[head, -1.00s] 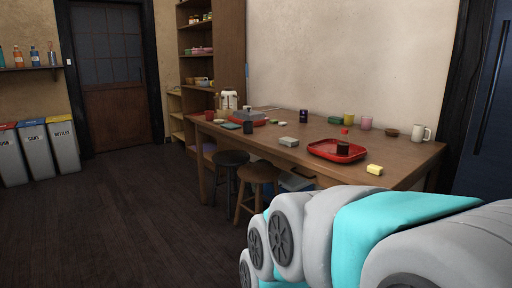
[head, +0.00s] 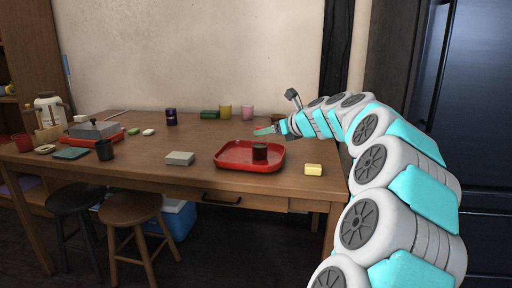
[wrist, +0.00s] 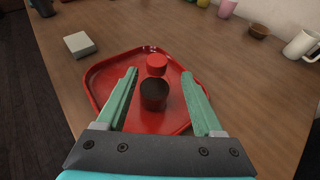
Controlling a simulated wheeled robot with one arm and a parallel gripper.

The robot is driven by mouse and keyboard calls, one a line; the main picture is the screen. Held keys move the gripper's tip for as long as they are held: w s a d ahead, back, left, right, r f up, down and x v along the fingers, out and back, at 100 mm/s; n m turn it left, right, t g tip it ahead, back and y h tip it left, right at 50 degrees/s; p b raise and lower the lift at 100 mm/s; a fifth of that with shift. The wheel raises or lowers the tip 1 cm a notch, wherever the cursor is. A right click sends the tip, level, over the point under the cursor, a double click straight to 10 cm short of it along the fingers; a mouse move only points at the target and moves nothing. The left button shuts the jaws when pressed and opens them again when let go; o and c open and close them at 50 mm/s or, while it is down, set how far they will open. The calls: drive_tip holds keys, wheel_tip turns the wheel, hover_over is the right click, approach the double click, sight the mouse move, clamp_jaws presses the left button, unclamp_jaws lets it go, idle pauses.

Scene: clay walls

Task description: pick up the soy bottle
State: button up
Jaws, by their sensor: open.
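The soy bottle has a dark lower body (head: 260,152) and stands upright in the red tray (head: 222,158). In the wrist view its red cap (wrist: 156,65) and dark body (wrist: 153,95) appear between my fingers. My gripper (wrist: 159,75) is open, with one green finger on each side of the bottle in the picture.
A yellow block (head: 313,169) lies right of the tray, and a grey box (head: 180,158) lies left of it. Cups (head: 226,112) stand near the wall. A white mug (wrist: 302,45) and brown bowl (wrist: 259,30) are farther right. Stools (head: 132,208) stand in front of the table.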

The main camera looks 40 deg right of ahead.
drive_tip(key=x, duration=0.7)
drive_tip(key=shift+w+a, duration=0.1)
drive_tip(key=shift+a, duration=0.15)
drive_tip(key=shift+r, duration=0.1)
clamp_jaws()
